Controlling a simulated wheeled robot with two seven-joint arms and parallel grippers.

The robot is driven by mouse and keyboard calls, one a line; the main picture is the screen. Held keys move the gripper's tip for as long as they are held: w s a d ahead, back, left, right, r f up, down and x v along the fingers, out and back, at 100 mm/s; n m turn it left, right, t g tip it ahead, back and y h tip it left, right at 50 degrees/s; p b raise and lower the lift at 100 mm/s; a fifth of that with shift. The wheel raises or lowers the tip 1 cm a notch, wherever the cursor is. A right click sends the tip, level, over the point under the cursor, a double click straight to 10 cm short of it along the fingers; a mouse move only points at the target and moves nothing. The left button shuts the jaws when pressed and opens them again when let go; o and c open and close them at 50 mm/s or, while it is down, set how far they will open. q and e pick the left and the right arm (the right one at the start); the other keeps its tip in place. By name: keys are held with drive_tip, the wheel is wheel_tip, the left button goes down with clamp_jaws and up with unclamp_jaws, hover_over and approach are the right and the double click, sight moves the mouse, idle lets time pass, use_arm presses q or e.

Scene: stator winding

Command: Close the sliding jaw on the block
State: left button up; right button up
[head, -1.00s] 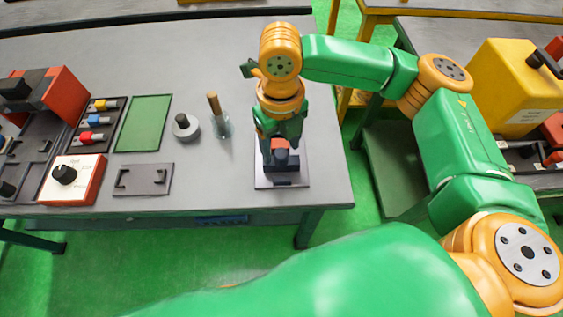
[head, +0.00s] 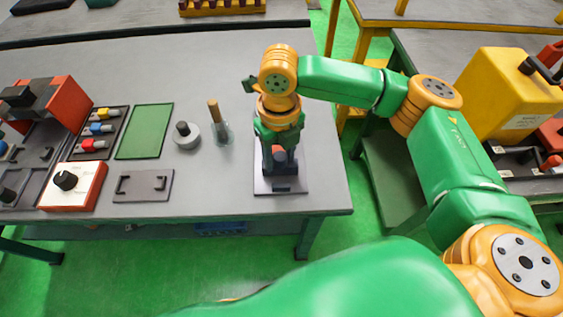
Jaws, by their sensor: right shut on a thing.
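A small dark vise stands on a pale base plate (head: 292,187) at the table's front right corner. Its dark body (head: 282,171) shows just below my right gripper (head: 280,153). My right gripper points down over the vise and is shut on its upper part, which looks like the sliding jaw. The fingers cover most of the jaw and the block, so I cannot tell if any gap is left between them. My left gripper is out of view.
Left of the vise are a glass jar with a wooden-handled brush (head: 219,128), a round grey piece with a dark knob (head: 187,136), a green mat (head: 146,131), a flat plate with handles (head: 143,186) and a red-sided dial box (head: 71,185). The table's front edge is close to the vise.

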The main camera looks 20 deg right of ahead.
drive_tip(key=shift+w+d+f, duration=0.25)
drive_tip(key=shift+w, duration=0.3)
drive_tip(key=shift+c, duration=0.7)
drive_tip(key=shift+w+p, duration=0.15)
drive_tip(key=shift+p, duration=0.2)
drive_tip(key=o, duration=0.9)
drive_tip(key=shift+d, duration=0.25)
drive_tip(key=r+p, duration=0.4)
drive_tip(key=p, duration=0.1)
drive_tip(key=w+r+p, duration=0.1)
drive_tip(key=r+p, duration=0.1)
drive_tip(key=p, duration=0.1)
drive_tip(key=shift+r, duration=0.2)
drive_tip(key=shift+f, duration=0.2)
